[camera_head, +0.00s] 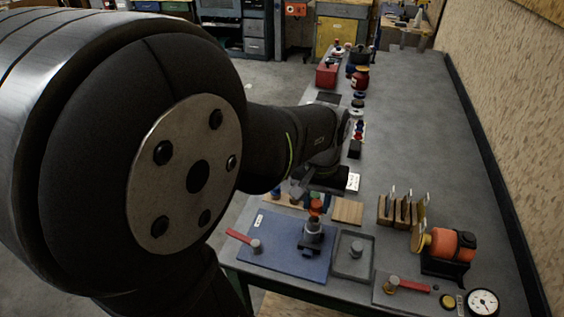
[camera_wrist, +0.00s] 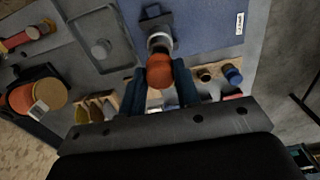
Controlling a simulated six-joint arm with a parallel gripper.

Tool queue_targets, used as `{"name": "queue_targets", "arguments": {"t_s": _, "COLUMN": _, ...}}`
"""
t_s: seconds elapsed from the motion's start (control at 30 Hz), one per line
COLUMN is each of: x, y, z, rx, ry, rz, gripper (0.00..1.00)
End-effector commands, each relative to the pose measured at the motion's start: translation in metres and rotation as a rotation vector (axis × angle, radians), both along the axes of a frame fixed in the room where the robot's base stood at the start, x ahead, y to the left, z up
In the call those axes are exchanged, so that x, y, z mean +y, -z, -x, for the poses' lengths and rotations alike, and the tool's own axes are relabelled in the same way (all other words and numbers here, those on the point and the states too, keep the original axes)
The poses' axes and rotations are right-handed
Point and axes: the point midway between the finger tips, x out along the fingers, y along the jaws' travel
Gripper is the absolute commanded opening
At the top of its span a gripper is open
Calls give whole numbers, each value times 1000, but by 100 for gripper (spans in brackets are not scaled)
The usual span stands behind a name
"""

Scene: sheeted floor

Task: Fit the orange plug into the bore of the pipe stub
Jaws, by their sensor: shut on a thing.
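The orange plug (camera_head: 316,208) is between the blue fingers of my gripper (camera_head: 316,203), directly above the grey pipe stub (camera_head: 312,234). The stub stands upright on a blue mat (camera_head: 285,262). In the wrist view my gripper (camera_wrist: 160,88) is shut on the plug (camera_wrist: 160,72). The plug's near end faces the camera and covers part of the stub's pale rim (camera_wrist: 159,40). The bore is hidden behind the plug, so I cannot tell whether the plug's tip is apart from the rim or inside it.
A grey tray (camera_head: 341,267) with a metal fitting lies right of the mat. A red-handled valve (camera_head: 241,239) lies on the mat's left. Wooden racks (camera_head: 386,213), an orange-bodied machine (camera_head: 453,246) and a gauge (camera_head: 483,302) stand farther right. The bench's right side beyond is clear.

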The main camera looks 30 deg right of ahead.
Motion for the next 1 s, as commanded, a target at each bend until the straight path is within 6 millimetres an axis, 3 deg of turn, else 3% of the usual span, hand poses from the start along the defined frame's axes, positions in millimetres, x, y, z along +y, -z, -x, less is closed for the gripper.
{"name": "queue_targets", "arguments": {"t_s": 1.0, "x": 0, "y": 8, "z": 0, "rx": 0, "ry": 0, "rz": 0, "gripper": 6}}
